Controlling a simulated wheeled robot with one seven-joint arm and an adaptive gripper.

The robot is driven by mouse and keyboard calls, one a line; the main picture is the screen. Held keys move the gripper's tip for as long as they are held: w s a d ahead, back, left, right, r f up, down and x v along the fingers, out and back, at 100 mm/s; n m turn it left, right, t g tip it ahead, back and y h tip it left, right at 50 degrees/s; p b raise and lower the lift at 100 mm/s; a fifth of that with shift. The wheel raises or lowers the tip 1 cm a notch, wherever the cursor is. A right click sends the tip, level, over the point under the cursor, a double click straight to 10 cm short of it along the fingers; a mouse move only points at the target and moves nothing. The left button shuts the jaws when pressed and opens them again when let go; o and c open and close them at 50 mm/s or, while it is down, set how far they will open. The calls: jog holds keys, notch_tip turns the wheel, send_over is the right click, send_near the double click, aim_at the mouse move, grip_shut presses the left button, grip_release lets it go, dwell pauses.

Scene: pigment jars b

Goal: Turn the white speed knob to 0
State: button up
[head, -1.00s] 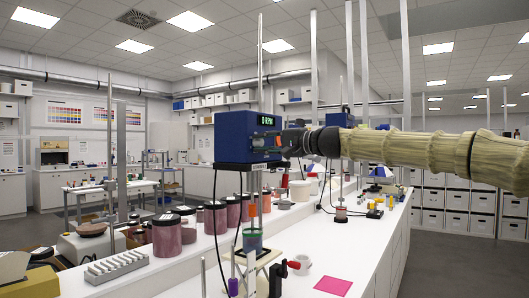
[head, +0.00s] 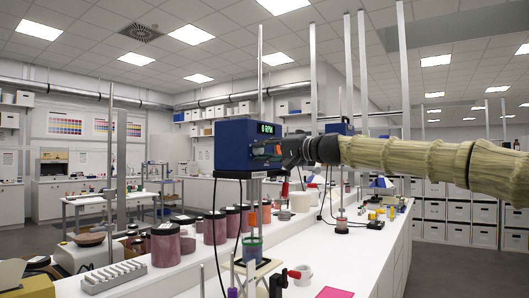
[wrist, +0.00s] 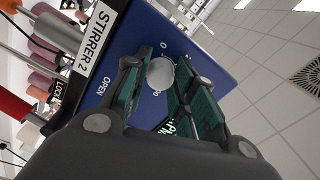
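The white speed knob (wrist: 160,74) is on the blue face of the stirrer head, beside a printed 0 in the wrist view. My gripper (wrist: 165,68) has its two green-padded fingers on either side of the knob. The pads look close to the knob's sides, but whether they press on it is not clear. In the head view my gripper (head: 276,151) reaches from the right to the blue stirrer head (head: 231,146); the knob is hidden there. The green display (head: 266,128) is lit, and its digits are too small to read surely.
Below the head, a cup (head: 252,247) stands among rods and cables. Jars of pigment (head: 165,244) stand to the left on the white bench. A pink sheet (head: 334,292) lies on the bench at front right.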

jog(key=o, duration=0.4)
jog(key=shift+c, duration=0.2)
jog(key=v, duration=1.2)
